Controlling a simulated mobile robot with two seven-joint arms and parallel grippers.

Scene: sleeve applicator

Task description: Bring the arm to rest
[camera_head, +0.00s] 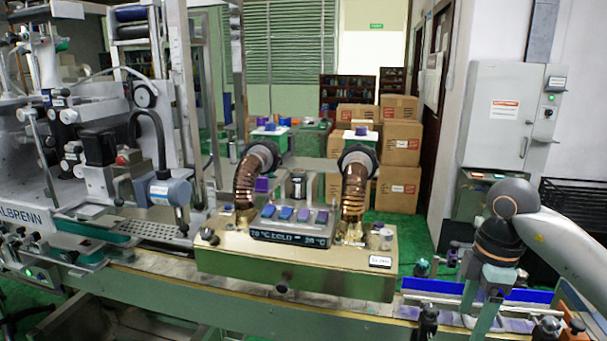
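My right arm comes in from the right edge, and its gripper (478,311) points down over the right end of the line. Its two greenish fingers stand apart, and I see nothing held between them. The fingertips are low, close to the conveyor rail and small metal fittings there; I cannot tell whether they touch anything. My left gripper is not in view.
A sleeve applicator (290,258) with two copper-coloured ducts and a row of coloured buttons stands in the middle. A labelling machine (95,150) fills the left. Cardboard boxes (400,150) and a grey cabinet (500,115) stand behind. Green floor shows between.

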